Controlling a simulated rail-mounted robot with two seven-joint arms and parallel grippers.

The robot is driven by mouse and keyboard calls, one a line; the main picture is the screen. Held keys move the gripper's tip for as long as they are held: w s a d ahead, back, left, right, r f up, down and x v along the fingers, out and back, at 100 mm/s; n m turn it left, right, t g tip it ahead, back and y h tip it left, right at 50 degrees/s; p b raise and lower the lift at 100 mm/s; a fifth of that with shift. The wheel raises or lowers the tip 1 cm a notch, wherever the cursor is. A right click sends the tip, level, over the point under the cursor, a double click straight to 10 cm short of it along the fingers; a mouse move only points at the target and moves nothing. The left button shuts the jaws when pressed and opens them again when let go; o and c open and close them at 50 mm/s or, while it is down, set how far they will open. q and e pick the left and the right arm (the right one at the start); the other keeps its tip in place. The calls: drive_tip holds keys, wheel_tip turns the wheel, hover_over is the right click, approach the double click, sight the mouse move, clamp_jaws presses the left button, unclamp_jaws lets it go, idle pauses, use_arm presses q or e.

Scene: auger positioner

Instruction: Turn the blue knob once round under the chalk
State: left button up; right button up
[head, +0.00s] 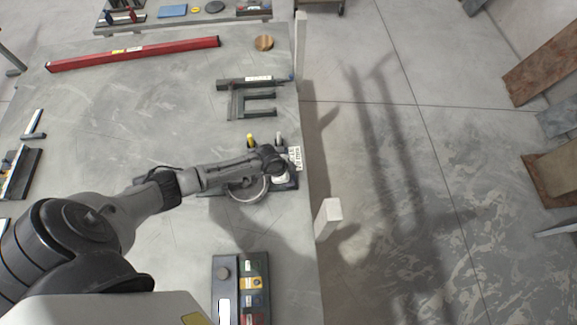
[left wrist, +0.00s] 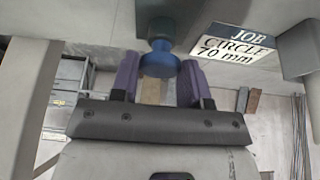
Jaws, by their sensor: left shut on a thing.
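In the left wrist view the blue knob (left wrist: 160,62) sits between the two purple-padded fingers of my left gripper (left wrist: 160,85), which is shut on it. In the head view my left gripper (head: 275,160) is over the positioner (head: 288,184) near the table's right edge and hides the knob. A pale round disc (head: 248,192) shows partly beneath the arm. A yellow-topped post (head: 250,140) and a pale post (head: 278,138) stand just behind the gripper. I cannot tell which part is the chalk. My right gripper is in neither view.
A job card (left wrist: 236,50) reading "JOB CIRCLE 70 mm" is beside the knob. A red beam (head: 135,53) lies at the back. The table's left-middle is mostly clear.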

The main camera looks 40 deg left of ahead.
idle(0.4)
use_arm(q)
drive_tip(key=o, duration=0.9)
drive_tip(key=shift+p+v, duration=0.55)
drive_tip(key=shift+v, duration=6.4)
drive_tip(key=shift+s, duration=0.1)
